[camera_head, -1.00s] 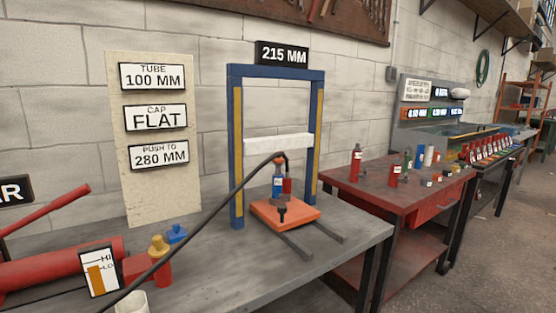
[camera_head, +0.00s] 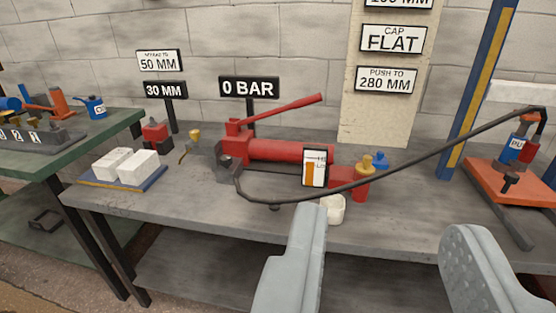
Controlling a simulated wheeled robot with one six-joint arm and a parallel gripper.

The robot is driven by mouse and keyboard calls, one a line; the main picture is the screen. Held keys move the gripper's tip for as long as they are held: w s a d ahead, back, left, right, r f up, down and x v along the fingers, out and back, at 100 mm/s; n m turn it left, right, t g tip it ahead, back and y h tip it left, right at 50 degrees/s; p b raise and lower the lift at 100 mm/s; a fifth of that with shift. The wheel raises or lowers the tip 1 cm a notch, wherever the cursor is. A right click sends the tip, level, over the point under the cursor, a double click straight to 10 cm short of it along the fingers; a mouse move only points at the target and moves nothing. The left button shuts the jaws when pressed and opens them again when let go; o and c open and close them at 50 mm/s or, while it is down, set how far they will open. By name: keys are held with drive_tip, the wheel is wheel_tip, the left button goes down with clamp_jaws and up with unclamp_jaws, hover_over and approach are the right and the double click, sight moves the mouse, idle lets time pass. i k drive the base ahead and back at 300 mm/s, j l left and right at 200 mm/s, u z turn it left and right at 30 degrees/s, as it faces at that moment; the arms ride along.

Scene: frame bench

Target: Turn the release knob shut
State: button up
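A red hand pump (camera_head: 290,150) lies on the grey bench, with its red lever (camera_head: 280,115) angled up to the right. A dark grey block (camera_head: 228,170) is at the pump's left end, where the black hose starts. I cannot tell the release knob for certain; it may be on this end. A small brass-yellow fitting (camera_head: 193,145) stands just left of the pump. My gripper (camera_head: 390,222) is open and empty, its two grey fingers wide apart in front of the bench, right of and nearer than the pump.
A level gauge card (camera_head: 315,168), white cup (camera_head: 333,209) and red bottle (camera_head: 361,188) stand near the pump. White blocks (camera_head: 130,165) lie left. A sign (camera_head: 249,87) reads 0 BAR.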

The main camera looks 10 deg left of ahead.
sight(227, 160)
drive_tip(key=i+j, duration=0.15)
drive_tip(key=j, duration=0.2)
drive_tip(key=i+j, duration=0.1)
drive_tip(key=j, duration=0.25)
drive_tip(key=i+j, duration=0.15)
drive_tip(key=j, duration=0.2)
drive_tip(key=i+j+u, duration=0.1)
drive_tip(key=j, duration=0.3)
